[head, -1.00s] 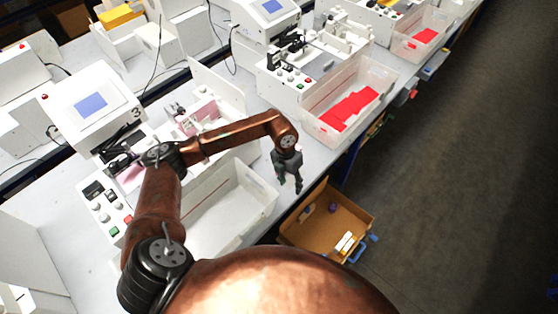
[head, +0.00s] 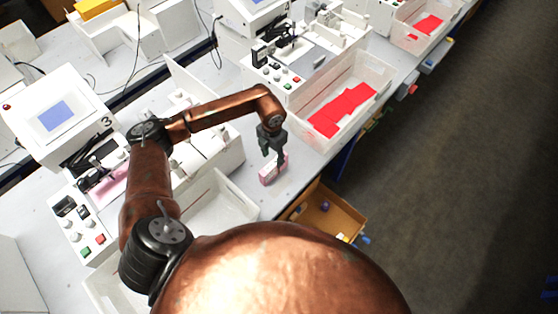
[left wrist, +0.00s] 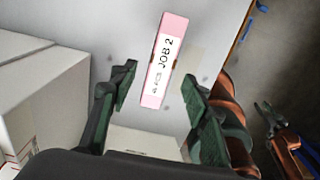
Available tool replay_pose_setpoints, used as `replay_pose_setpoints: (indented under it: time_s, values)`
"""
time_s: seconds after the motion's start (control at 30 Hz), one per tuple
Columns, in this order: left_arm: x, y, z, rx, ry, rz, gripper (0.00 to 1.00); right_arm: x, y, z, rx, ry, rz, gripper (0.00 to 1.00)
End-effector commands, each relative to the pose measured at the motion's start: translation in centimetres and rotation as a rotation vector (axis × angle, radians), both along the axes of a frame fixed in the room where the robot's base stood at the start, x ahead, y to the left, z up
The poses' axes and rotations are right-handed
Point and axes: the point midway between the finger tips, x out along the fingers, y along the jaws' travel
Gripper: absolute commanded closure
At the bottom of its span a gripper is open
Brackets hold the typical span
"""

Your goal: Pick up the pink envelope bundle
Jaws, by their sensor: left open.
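The pink envelope bundle (head: 267,174) lies on the grey table near its front edge, between two plotter stations. In the left wrist view the bundle (left wrist: 164,62) is a narrow pink block with a white label reading "JOB 2". My left gripper (head: 275,158) is just above the bundle and points down, partly covering it in the head view. In the left wrist view its open green-padded fingers (left wrist: 160,105) stand apart, with the bundle beyond and between them, not held. My right gripper (left wrist: 268,122) shows at the right edge of the left wrist view, small, and its jaw state is unclear.
A clear bin with red envelopes (head: 372,66) stands to the right of the bundle. An emptier pale bin (head: 243,200) is to the left. A cardboard box (head: 338,221) sits below the table edge. Machine number 3 (head: 62,112) stands at the left.

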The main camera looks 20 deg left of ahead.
Motion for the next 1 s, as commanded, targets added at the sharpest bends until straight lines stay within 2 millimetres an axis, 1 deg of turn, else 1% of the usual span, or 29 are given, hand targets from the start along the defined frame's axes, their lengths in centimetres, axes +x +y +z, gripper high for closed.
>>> replay_pose_setpoints:
  time_s: [0.13, 0.3, 0.4, 0.47, 0.53, 0.63, 0.7, 0.87, 1.0]
  values:
    - [0.2, -0.6, -1.6, -0.001, 0.003, -0.010, 0.56, -0.5, 0.4, 0.1, 0.004, 0.005, -0.003, 0.70]
    - [0.5, -1.0, -2.8, -0.001, 0.003, -0.020, 0.56, -2.4, 0.2, 0.2, 0.002, 0.027, -0.008, 0.70]
    - [0.5, -1.0, -4.0, -0.002, 0.004, -0.019, 0.56, -3.0, 0.0, 0.4, -0.001, 0.036, -0.009, 0.70]
    - [0.6, -0.9, -4.9, -0.002, 0.005, -0.018, 0.56, -2.9, -0.2, 0.6, -0.003, 0.035, -0.008, 0.70]
    - [0.6, -0.8, -6.0, -0.002, 0.004, -0.019, 0.56, -2.6, -0.4, 0.7, -0.005, 0.031, -0.006, 0.70]
    - [0.6, -0.7, -7.2, -0.001, 0.003, -0.017, 0.56, -2.0, -0.6, 0.8, -0.007, 0.022, -0.004, 0.70]
    - [0.6, -0.7, -7.5, 0.000, 0.001, -0.017, 0.56, -1.5, -0.6, 0.8, -0.006, 0.017, -0.003, 0.70]
    - [0.6, -0.6, -7.5, 0.000, 0.000, -0.017, 0.56, -1.0, -0.6, 0.8, -0.006, 0.010, -0.002, 0.70]
    - [0.6, -0.6, -7.5, 0.000, 0.001, -0.016, 0.65, -1.0, -0.6, 0.8, -0.006, 0.010, -0.002, 0.70]
